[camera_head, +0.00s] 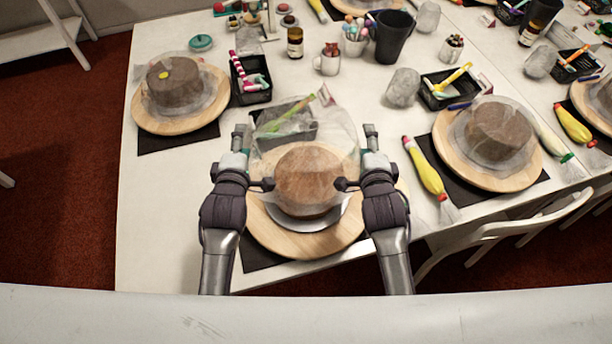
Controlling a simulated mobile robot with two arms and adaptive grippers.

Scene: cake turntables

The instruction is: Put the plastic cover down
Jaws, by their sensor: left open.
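A clear plastic cover (335,128) shows between my two grippers, over and behind a brown round cake (310,185). I cannot tell whether its lower edge rests on anything. The cake sits on a pale disc (310,221) on a wooden turntable (270,235). My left gripper (253,160) is at the cover's left side with its fingers spread. My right gripper (357,160) is at its right side, also with its fingers spread. I cannot tell whether either gripper touches the cover.
A dark tool tray (285,126) shows behind the cover. Other covered cakes stand on turntables at left (150,122) and right (448,160). A yellow piping bag (424,168) lies right of my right gripper. A white chair (505,230) stands at the front right edge.

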